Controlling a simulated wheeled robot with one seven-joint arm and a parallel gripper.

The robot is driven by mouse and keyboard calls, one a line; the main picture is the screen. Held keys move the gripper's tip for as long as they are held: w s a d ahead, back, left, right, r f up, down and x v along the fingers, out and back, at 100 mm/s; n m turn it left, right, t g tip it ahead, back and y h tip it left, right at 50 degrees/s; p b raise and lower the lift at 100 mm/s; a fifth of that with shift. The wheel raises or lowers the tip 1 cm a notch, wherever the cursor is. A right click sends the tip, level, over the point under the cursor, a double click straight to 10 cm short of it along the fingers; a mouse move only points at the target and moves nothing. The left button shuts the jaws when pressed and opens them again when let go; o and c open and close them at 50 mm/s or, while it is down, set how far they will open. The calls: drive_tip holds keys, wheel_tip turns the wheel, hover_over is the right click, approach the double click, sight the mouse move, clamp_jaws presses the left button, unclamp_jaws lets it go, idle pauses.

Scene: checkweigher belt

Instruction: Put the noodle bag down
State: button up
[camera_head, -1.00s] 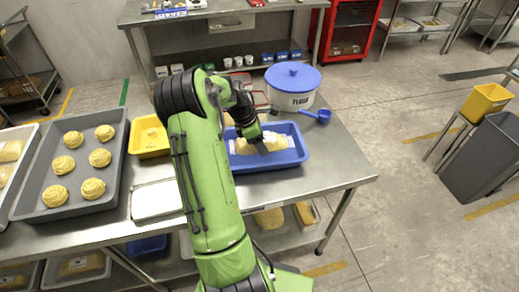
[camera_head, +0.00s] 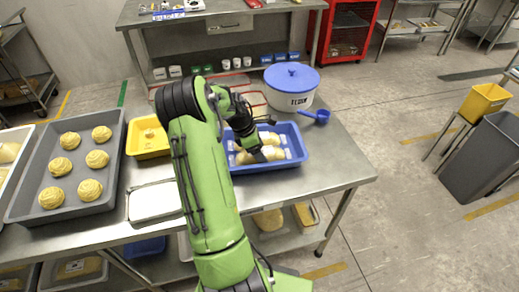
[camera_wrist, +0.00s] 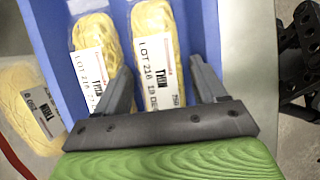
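The blue tray (camera_head: 296,135) stands on the steel table with yellow noodle bags in it. In the wrist view, one noodle bag (camera_wrist: 155,45) with a white lot label lies between the fingers of my gripper (camera_wrist: 162,72). The fingers are apart, with a visible gap on the bag's right side. A second labelled bag (camera_wrist: 92,45) lies beside it, left of the left finger, inside the blue tray, which also shows here (camera_wrist: 55,45). In the head view my gripper (camera_head: 259,157) is low over the tray and hides part of the bags.
Another labelled bag (camera_wrist: 30,105) lies outside the blue tray. A white tub with a blue lid (camera_head: 291,88) and a blue scoop (camera_head: 320,116) stand behind the tray.

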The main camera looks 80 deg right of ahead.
drive_tip(key=p+v, duration=0.3)
drive_tip(key=v, duration=1)
drive_tip(key=w+a+r+m+t, duration=0.2)
drive_tip(key=w+a+r+t, duration=0.1)
drive_tip(key=w+a+r, duration=0.55)
drive_tip(key=w+a+r+m+t, duration=0.1)
drive_tip(key=w+a+r+t, duration=0.1)
drive_tip(key=a, duration=0.6)
drive_tip(key=w+a+r+t, duration=0.1)
drive_tip(key=a, duration=0.8)
drive_tip(key=s+a+m+t+y, duration=0.1)
drive_tip(key=s+a, duration=0.3)
drive_tip(key=a, duration=0.5)
drive_tip(key=s+a+m+t, duration=0.1)
drive_tip(key=s+a, duration=0.3)
drive_tip(key=a, duration=0.4)
drive_tip(key=shift+a+r+t+y, duration=0.35)
drive_tip(key=shift+t+y, duration=0.05)
drive_tip(key=shift+t, duration=0.4)
